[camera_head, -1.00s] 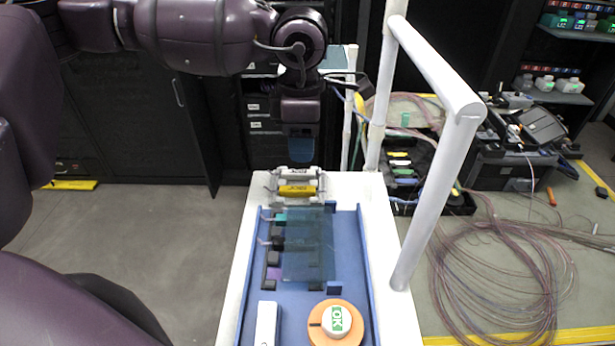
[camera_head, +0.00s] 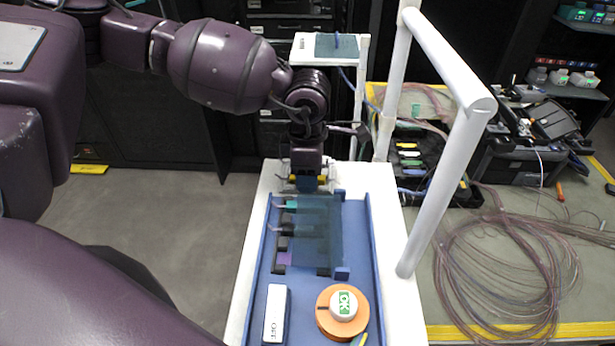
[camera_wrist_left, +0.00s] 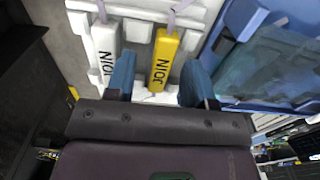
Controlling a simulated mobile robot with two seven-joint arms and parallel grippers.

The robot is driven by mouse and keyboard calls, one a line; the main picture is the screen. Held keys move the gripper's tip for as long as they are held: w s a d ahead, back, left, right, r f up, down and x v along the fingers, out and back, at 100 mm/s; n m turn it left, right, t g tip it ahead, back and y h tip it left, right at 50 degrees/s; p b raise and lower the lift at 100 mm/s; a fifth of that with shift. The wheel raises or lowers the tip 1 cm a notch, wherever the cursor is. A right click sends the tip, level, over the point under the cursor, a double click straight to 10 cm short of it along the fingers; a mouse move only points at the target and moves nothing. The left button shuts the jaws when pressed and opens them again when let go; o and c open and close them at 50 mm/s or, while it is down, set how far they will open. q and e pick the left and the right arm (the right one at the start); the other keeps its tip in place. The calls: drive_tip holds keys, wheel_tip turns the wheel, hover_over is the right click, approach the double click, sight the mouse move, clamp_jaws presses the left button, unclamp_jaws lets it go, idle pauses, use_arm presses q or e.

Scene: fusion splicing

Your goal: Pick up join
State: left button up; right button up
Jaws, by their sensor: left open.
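A yellow block marked JOIN (camera_wrist_left: 163,58) and a white block marked JOIN (camera_wrist_left: 106,50) lie side by side in a white holder in the left wrist view, each with a thin strand at its end. My left gripper (camera_wrist_left: 160,76) is open, its blue fingers on either side of the yellow block; the white block is outside the fingers. I cannot tell whether the fingers touch the yellow block. In the head view my left gripper (camera_head: 309,184) is down at the cart's far end, largely hiding both blocks. My right gripper is not in view.
A blue tray (camera_head: 258,270) on the white cart holds a translucent plate (camera_head: 318,235), a white box marked OFF (camera_head: 276,310) and an orange disc (camera_head: 326,322) with an OK cap (camera_head: 343,304). A white rail (camera_head: 440,190) rises at the right. Coiled cables (camera_head: 510,270) lie on the floor.

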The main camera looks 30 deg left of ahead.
use_arm(q)
clamp_jaws()
idle(0.3)
